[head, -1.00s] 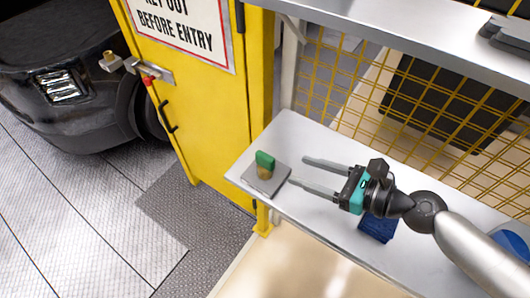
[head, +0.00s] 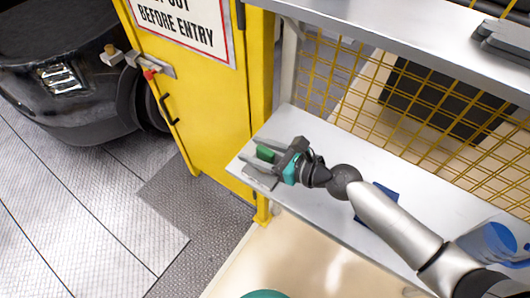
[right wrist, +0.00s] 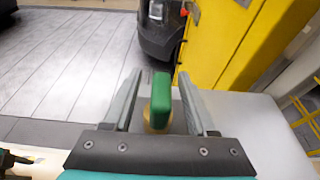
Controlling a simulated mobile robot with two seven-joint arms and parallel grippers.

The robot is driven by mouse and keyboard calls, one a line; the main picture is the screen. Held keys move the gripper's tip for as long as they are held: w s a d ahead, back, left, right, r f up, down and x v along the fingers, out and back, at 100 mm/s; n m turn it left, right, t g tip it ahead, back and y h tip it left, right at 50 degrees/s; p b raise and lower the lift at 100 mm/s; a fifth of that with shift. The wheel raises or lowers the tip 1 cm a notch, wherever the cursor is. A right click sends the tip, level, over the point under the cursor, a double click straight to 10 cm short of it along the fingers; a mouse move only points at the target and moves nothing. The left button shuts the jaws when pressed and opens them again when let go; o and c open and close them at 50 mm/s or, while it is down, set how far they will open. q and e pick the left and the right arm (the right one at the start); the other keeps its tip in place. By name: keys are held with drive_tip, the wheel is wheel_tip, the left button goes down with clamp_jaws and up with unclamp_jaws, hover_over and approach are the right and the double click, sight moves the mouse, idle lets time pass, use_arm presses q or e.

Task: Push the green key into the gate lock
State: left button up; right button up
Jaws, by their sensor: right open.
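The green key (head: 265,154) stands upright at the left end of the steel shelf. My right gripper (head: 253,152) is open, with one finger on each side of the key. In the right wrist view the green key (right wrist: 161,95) shows between the two fingers, with a gap on both sides; a brass part shows under it. The gate lock, a steel plate (head: 163,66) with a brass piece (head: 111,52) and a red part, sits on the yellow gate.
The yellow gate (head: 200,110) stands left of the shelf (head: 300,120), beside a black car (head: 60,80). Yellow mesh (head: 400,110) runs behind the shelf. A blue cloth (head: 384,198) lies under my right forearm. A blue container (head: 490,242) is at the far right.

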drive_tip(key=shift+w+a+f, duration=0.15)
drive_tip(key=shift+w+a, duration=0.05)
drive_tip(key=shift+c, duration=0.3)
clamp_jaws()
